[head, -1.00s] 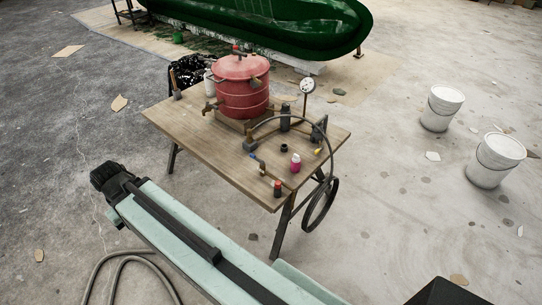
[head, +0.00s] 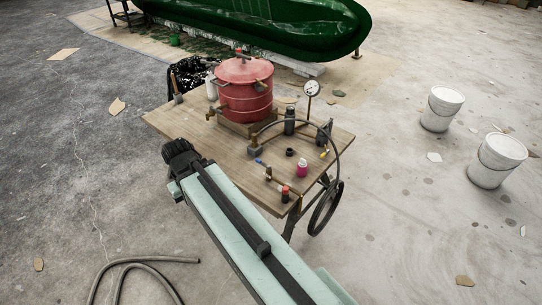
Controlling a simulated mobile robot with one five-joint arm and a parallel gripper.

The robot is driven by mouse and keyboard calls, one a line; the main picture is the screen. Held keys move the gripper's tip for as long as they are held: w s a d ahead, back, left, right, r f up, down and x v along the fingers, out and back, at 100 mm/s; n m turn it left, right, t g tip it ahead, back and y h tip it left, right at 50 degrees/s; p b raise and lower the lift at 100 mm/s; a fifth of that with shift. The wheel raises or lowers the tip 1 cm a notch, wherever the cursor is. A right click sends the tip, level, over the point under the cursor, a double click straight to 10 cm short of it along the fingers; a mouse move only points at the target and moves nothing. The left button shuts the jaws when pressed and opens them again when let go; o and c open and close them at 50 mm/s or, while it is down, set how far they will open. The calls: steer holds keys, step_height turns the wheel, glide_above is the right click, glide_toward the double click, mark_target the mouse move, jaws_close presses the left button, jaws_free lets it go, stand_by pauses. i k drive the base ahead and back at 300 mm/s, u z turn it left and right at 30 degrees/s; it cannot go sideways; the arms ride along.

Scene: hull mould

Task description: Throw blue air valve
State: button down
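The blue air valve (head: 259,162) is a small blue handle on brass fittings near the front right of the wooden table (head: 205,145). My gripper (head: 172,150) is the black end of my pale green arm. It appears at the table's left front edge, left of the valve and apart from it. Its fingers are too dark and small to show whether they are open. Nothing is visibly held.
A red pressure pot (head: 243,92) stands at the table's back, with a gauge (head: 312,89) and dark bottle (head: 289,122) to its right. A pink bottle (head: 302,169) and red-capped bottle (head: 285,194) are near the valve. White buckets (head: 440,110) stand right. A hose (head: 130,265) lies on the floor.

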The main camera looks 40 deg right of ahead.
mark_target(257, 160)
steer(key=z, duration=0.1)
steer(key=i, duration=1)
steer(key=u, duration=0.05)
